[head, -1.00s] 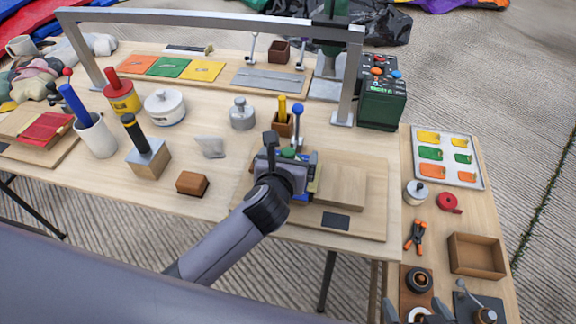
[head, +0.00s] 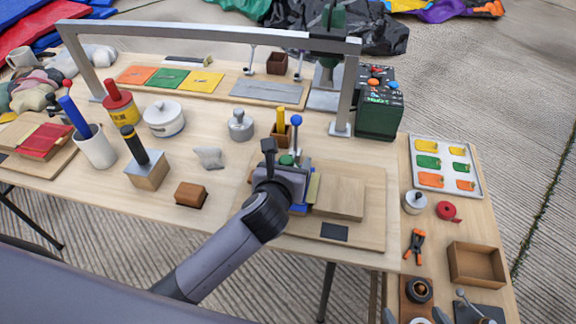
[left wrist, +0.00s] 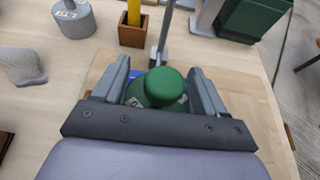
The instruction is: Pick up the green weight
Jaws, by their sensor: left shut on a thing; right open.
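The green weight (left wrist: 163,88), with its round knob on top, sits between the fingers of my left gripper (left wrist: 163,82) in the left wrist view. The fingers are shut on its body. In the head view only a bit of its green top (head: 287,159) shows past my left gripper (head: 290,175). Whether its base touches what is under it is hidden. My right gripper (head: 415,313) shows only its fingertips at the bottom edge of the head view, apart and open.
A wooden board (head: 360,230) lies under my left gripper. A blue-knobbed post (head: 296,122) and a small brown holder (head: 281,135) stand just behind. A grey metal frame (head: 210,28) spans the table. A side table at right holds a tray (head: 476,190) and an orange clamp (head: 414,246).

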